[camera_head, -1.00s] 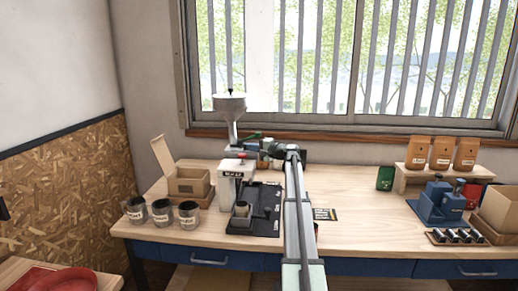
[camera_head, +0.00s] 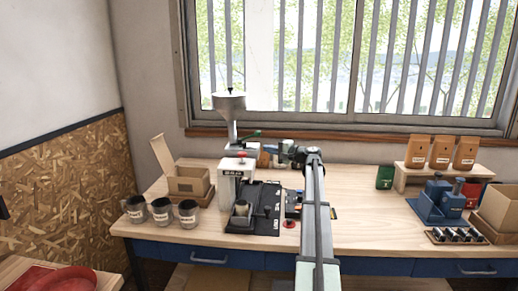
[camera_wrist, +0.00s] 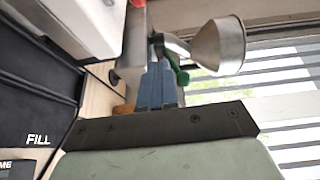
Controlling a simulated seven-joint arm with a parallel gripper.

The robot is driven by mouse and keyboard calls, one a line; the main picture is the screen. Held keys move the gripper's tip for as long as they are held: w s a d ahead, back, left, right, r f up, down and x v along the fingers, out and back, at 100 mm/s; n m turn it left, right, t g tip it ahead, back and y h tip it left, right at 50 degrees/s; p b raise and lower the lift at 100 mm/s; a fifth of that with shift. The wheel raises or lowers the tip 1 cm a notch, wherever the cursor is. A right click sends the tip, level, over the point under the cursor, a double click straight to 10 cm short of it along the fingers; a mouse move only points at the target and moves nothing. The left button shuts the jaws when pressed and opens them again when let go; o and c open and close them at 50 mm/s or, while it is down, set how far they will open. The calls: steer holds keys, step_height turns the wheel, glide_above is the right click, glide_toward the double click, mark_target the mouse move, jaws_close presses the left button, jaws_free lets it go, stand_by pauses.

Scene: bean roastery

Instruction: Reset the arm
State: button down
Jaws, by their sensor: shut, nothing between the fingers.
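My gripper (camera_head: 272,149) is at the end of my arm, which reaches over the workbench and bends left toward the grinder. In the wrist view its blue fingers (camera_wrist: 155,82) lie together, shut, with nothing seen between them. The grinder (camera_head: 236,170) with its metal funnel hopper stands just left of my gripper in the head view. The funnel (camera_wrist: 218,46) also shows in the wrist view, to the right of the fingers. The exact gap between gripper and grinder cannot be told.
A black tray (camera_head: 267,198) lies right of the grinder. Several labelled cups (camera_head: 162,210) and an open carton (camera_head: 187,183) stand left. A blue press (camera_head: 440,203), brown bags (camera_head: 440,152) and a box (camera_head: 499,212) are right. The bench between my arm and the press is mostly clear.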

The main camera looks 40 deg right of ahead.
steer(key=shift+v, duration=2.25)
